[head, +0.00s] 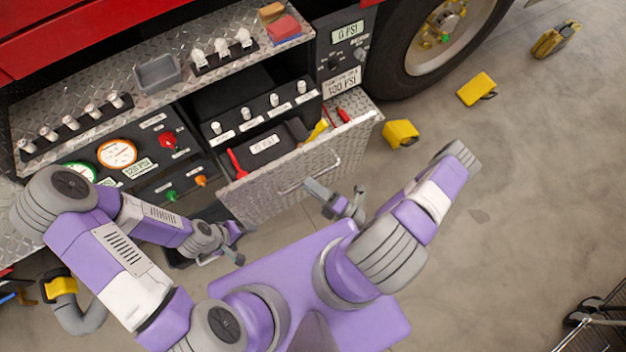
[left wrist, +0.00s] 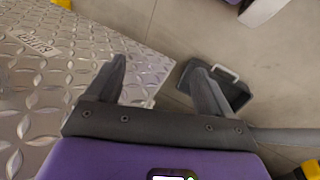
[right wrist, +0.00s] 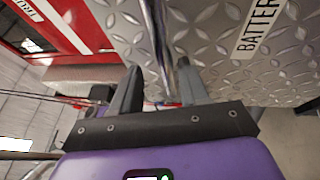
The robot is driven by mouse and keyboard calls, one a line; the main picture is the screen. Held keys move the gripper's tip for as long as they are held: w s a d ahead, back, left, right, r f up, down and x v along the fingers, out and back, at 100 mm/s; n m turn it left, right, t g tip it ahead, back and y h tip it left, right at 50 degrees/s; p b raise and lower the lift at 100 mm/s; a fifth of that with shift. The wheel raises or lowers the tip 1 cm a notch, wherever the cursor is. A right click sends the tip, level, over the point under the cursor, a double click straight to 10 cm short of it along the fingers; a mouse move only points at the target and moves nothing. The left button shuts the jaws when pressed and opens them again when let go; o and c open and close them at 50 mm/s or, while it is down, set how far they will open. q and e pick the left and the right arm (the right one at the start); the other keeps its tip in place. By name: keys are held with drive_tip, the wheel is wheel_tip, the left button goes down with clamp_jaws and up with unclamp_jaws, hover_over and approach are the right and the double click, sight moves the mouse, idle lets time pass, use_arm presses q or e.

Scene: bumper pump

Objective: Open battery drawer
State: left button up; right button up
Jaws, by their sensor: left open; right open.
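The battery drawer (head: 270,187) has a silver diamond-plate front with a bar handle (head: 308,176). It stands out from the truck, and red and yellow tools show inside it. My right gripper (head: 334,194) is open close to the handle. In the right wrist view the handle bar (right wrist: 160,45) runs down between the open fingers, near a label starting "BATTER" (right wrist: 258,28); whether they touch it I cannot tell. My left gripper (head: 232,240) is open and empty, low and left of the drawer. The left wrist view shows its open fingers (left wrist: 160,80) beside diamond plate.
A dark box with a light handle (left wrist: 235,75) lies on the floor near my left gripper. Yellow blocks (head: 401,133) (head: 477,89) lie on the floor by the truck wheel (head: 435,35). The gauge panel (head: 118,153) is left of the drawer. Floor at the right is mostly clear.

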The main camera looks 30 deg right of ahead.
drive_tip(key=v, duration=0.7)
drive_tip(key=shift+s, duration=0.25)
drive_tip(key=shift+d, duration=0.1)
